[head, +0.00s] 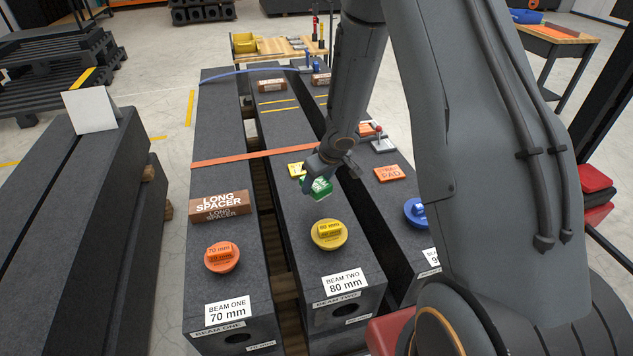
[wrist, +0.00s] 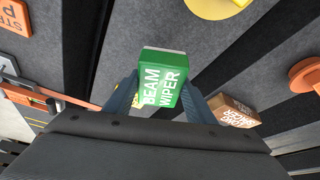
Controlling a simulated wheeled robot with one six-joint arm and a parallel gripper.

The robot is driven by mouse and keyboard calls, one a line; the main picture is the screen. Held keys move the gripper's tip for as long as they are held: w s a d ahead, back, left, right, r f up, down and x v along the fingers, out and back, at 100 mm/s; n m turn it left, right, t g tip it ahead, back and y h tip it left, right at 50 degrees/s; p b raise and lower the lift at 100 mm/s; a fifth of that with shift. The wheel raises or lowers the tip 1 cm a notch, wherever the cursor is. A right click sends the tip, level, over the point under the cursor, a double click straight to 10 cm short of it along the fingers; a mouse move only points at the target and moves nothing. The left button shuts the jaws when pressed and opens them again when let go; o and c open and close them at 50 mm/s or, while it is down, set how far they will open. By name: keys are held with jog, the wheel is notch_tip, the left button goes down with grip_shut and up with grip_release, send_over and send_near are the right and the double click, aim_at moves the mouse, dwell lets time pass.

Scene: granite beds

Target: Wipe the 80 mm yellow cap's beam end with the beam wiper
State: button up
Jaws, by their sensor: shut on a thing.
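My gripper (head: 312,172) is shut on the green beam wiper (head: 318,187), held over the middle beam. In the wrist view the wiper (wrist: 163,78) sits between my two fingers, its "BEAM WIPER" lettering facing the camera. The 80 mm yellow cap (head: 329,234) lies on top of beam two, nearer the front than my gripper. Part of the cap (wrist: 212,6) shows at the wrist view's top edge. Beam two's front end (head: 325,324) has a dark hole and faces the head camera. I cannot tell the gap between wiper and beam.
An orange 70 mm cap (head: 222,257) and the long spacer (head: 220,206) lie on beam one. A blue cap (head: 413,212) and an orange strap pad (head: 390,173) lie on the right beam. An orange strap (head: 240,157) crosses the beams. Dark gaps separate the beams.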

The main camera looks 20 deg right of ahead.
jog(key=shift+f+b, duration=3.35)
jog(key=shift+b, duration=0.1)
jog(key=o, duration=1)
jog(key=shift+r, duration=0.15)
jog(key=shift+p, duration=0.5)
jog(key=shift+c, duration=0.4)
jog(key=c, duration=1.1)
notch_tip(320, 180, up, 8)
jog(key=p, duration=1.3)
jog(key=shift+c, duration=0.3)
jog(key=shift+d, duration=0.1)
